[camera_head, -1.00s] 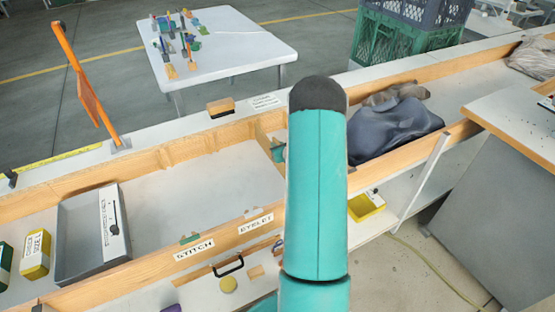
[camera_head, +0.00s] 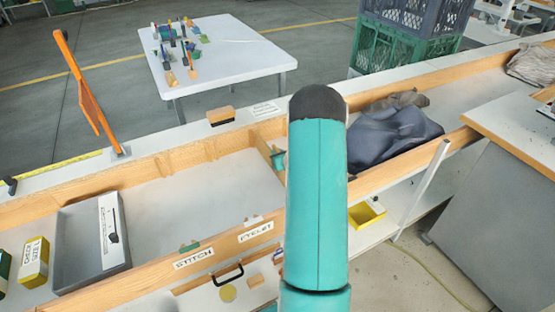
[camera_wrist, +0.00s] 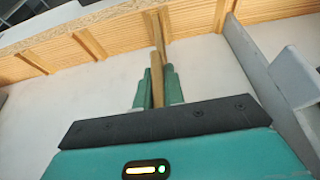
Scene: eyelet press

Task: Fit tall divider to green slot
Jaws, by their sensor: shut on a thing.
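In the wrist view my gripper (camera_wrist: 158,88) is shut on a thin upright wooden divider (camera_wrist: 156,72), with a green finger on each side of it. The divider points toward a wooden wall with slats; whether it touches the wall is unclear. In the head view my teal arm hides most of the gripper and divider; a small teal part (camera_head: 278,160) shows beside a wooden strip at the arm's left edge. A green slot marker (camera_head: 189,247) sits on the front wooden rail above the STITCH label (camera_head: 193,258). A white marker (camera_head: 253,221) sits above the EYELET label (camera_head: 256,231).
A grey tray (camera_head: 78,243) stands at the left of the wooden-walled bay and shows at the right in the wrist view (camera_wrist: 272,90). Dark cloth (camera_head: 395,140) lies right of my arm. An orange post (camera_head: 80,90) rises behind. The bay's middle floor (camera_head: 190,195) is bare.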

